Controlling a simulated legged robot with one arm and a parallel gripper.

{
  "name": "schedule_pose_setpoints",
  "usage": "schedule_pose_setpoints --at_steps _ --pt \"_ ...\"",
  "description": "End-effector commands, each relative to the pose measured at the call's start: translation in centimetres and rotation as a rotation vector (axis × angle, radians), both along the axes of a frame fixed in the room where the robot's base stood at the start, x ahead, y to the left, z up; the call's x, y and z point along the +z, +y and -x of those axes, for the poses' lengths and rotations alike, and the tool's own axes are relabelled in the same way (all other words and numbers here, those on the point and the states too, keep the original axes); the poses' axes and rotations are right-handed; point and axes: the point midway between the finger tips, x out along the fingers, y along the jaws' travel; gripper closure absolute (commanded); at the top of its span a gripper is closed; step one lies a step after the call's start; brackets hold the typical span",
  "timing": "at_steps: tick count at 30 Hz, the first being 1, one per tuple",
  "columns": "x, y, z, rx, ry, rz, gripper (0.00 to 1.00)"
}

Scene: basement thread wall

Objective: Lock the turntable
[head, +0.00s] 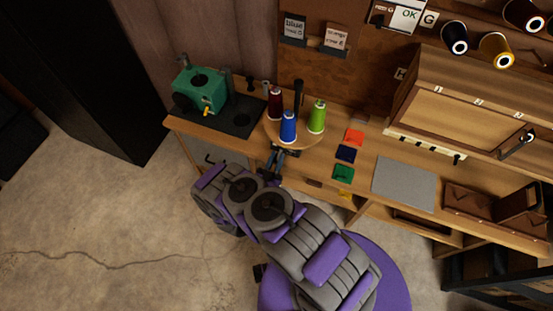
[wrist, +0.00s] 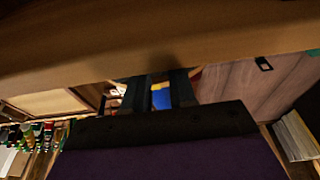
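The turntable (head: 305,139) is a round wooden disc at the bench's front edge in the head view. On it stand a dark red spool (head: 275,103), a blue spool (head: 288,127) and a green spool (head: 317,116). A black post (head: 298,93) rises behind them. My gripper (head: 279,156) is just in front of and below the disc, by the bench edge. In the wrist view my gripper's dark fingers (wrist: 160,90) are apart, with blue and yellow showing in the gap. I cannot tell whether that is near or far. No lock part can be made out.
A wooden cabinet (head: 470,110) stands at the back right. Bare floor (head: 90,215) is open at left.

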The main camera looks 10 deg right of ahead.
Motion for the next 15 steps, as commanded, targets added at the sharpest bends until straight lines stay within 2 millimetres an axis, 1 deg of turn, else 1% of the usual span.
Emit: schedule_pose_setpoints --at_steps 1,3,4,11,15 --pt "0.04 -0.01 0.03 0.000 -0.001 0.001 0.69" --pt "0.09 -0.03 0.06 -0.001 -0.002 0.001 0.63" --pt "0.09 -0.06 0.07 -0.001 -0.002 0.001 0.62" --pt "0.13 -0.17 0.12 -0.003 -0.002 0.001 0.62" --pt "-0.02 0.44 0.79 0.000 -0.002 0.001 0.62"
